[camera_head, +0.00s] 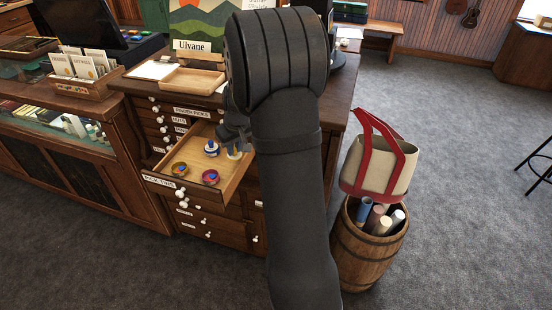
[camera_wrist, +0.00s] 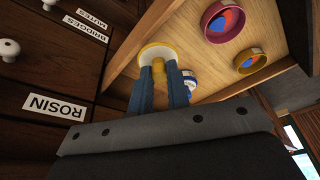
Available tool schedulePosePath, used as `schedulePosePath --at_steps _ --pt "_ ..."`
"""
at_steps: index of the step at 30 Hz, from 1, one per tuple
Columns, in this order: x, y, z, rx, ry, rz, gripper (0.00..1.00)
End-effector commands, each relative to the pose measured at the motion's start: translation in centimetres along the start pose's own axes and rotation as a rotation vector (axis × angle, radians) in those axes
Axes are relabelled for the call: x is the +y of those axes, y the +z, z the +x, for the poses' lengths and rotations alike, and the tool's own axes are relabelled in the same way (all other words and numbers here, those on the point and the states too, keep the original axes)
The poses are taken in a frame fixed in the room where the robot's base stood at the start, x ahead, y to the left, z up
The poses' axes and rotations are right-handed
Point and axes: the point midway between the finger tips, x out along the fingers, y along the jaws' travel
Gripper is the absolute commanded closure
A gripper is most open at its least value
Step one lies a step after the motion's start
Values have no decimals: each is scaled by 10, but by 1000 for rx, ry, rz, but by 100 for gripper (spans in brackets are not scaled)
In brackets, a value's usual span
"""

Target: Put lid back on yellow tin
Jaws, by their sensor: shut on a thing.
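The yellow tin (camera_head: 179,169) stands open in the front left of the pulled-out drawer, with red and blue contents showing. It also shows in the wrist view (camera_wrist: 250,61). A white lid with a yellow rim (camera_wrist: 157,53) is between the blue fingers of my gripper (camera_wrist: 160,85), which is shut on it. In the head view the yellow-rimmed lid (camera_head: 235,154) shows beside my arm at the drawer's right side. I cannot tell whether it touches the drawer floor. My arm hides part of the drawer's right side.
An open pink tin (camera_head: 210,177) is right of the yellow tin. A blue and white tin (camera_head: 211,149) stands behind it, close to my gripper. The drawer's wooden walls (camera_head: 238,180) surround them. A wooden tray (camera_head: 192,81) lies on the cabinet top. A barrel (camera_head: 365,250) stands at right.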

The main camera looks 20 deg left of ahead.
Motion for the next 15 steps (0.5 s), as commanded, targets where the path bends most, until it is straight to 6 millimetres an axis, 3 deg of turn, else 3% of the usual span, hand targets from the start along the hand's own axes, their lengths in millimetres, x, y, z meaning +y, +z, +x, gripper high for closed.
schedulePosePath --at_steps 1,6,10,15 --pt "-21 -19 0 2 -9 -34 100" --pt "-84 -66 -2 0 -33 -114 100" --pt "-123 -90 -5 0 -47 -158 100" --pt "-151 -104 -8 -1 -56 -186 100"
